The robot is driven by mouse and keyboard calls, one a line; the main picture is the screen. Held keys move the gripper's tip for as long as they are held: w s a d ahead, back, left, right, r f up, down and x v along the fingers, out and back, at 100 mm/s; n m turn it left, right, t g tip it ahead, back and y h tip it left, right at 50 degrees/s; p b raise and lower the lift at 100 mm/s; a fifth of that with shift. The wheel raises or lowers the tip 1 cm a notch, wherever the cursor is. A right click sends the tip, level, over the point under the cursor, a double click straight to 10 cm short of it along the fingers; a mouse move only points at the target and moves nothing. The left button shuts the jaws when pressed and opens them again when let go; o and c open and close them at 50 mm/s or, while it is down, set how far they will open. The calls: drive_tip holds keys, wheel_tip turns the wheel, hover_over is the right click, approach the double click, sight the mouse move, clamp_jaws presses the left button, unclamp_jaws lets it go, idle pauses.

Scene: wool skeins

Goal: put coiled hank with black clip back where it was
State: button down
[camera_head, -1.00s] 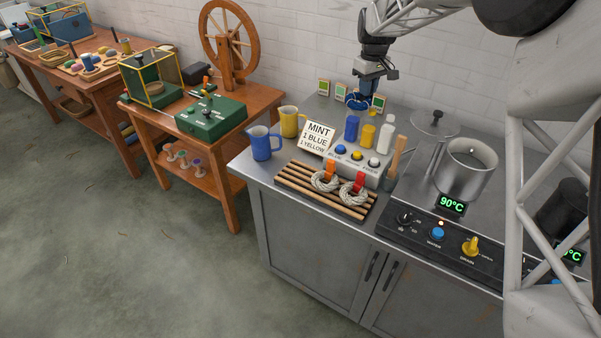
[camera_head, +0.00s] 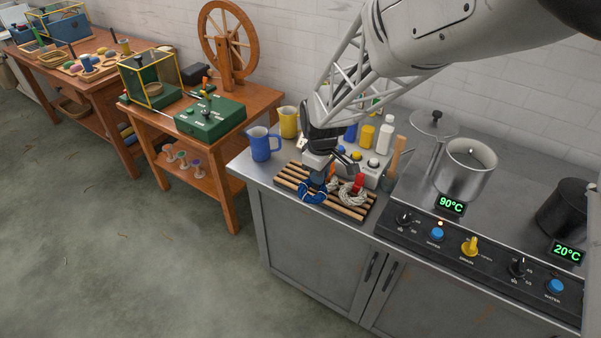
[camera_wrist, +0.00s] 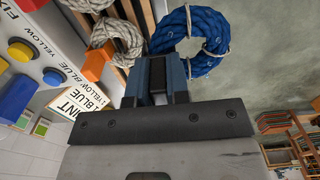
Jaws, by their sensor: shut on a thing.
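My gripper (camera_wrist: 165,80) is shut on the black clip of a blue coiled hank (camera_wrist: 207,45), which hangs out beyond the fingertips in the wrist view. In the head view the blue hank (camera_head: 313,193) is over the left end of the wooden slatted rack (camera_head: 350,211). I cannot tell whether it touches the slats. A white hank with an orange clip (camera_wrist: 97,66) lies right beside it, mostly hidden by my gripper in the head view. A white hank with a red clip (camera_head: 352,194) lies further right on the rack.
A blue jug (camera_head: 263,145) and a yellow jug (camera_head: 288,122) stand left of my arm. A button box and bottles stand behind the rack, with a recipe card (camera_wrist: 82,100) seen in the wrist view. A steel pot (camera_head: 466,170) is to the right.

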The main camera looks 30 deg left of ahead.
drive_tip(key=shift+s+d+f, duration=0.15)
drive_tip(key=shift+s+f, duration=0.15)
drive_tip(key=shift+s, duration=0.4)
drive_tip(key=shift+w, duration=0.1)
drive_tip(key=w+a, duration=0.3)
drive_tip(key=w+a+f, duration=0.1)
drive_tip(key=w+a, duration=0.7)
drive_tip(key=shift+w+a+f, duration=0.1)
drive_tip(key=shift+w+f, duration=0.15)
drive_tip(key=shift+f, duration=0.1)
drive_tip(key=shift+f, duration=1.65)
drive_tip(key=shift+f, duration=0.15)
drive_tip(key=c, duration=1.1)
unclamp_jaws()
